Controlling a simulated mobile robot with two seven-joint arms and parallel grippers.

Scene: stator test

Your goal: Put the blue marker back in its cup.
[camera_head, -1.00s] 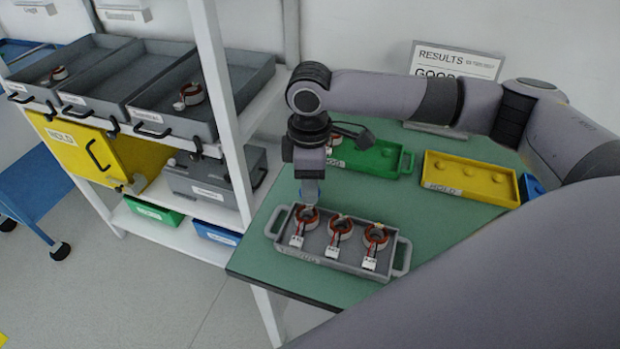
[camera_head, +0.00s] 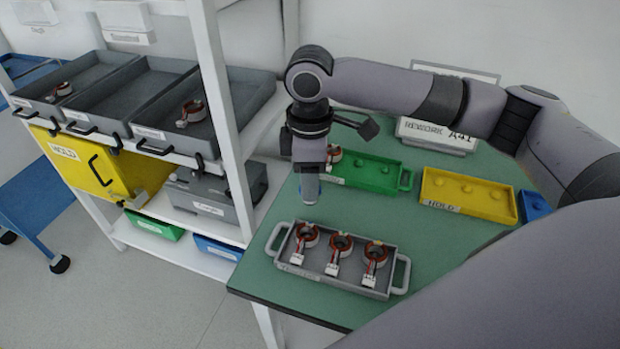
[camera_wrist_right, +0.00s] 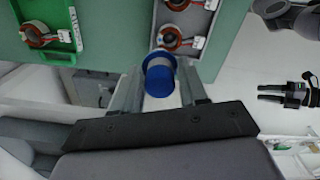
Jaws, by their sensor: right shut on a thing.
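My right gripper (camera_head: 309,192) points down over the green table, just behind the left end of the grey tray. In the right wrist view the right gripper (camera_wrist_right: 160,85) is shut on the blue marker (camera_wrist_right: 158,80), whose round blue end faces the camera between the fingers. In the head view only a bluish bit of the marker (camera_head: 310,199) shows at the fingertips. I see no cup in either view. A dark two-fingered gripper, seemingly my left one (camera_wrist_right: 285,94), shows small at the right of the wrist view; its opening is unclear.
The grey tray (camera_head: 284,264) holds three copper-wound stators. A shelf rack with grey bins (camera_head: 140,100) stands left.

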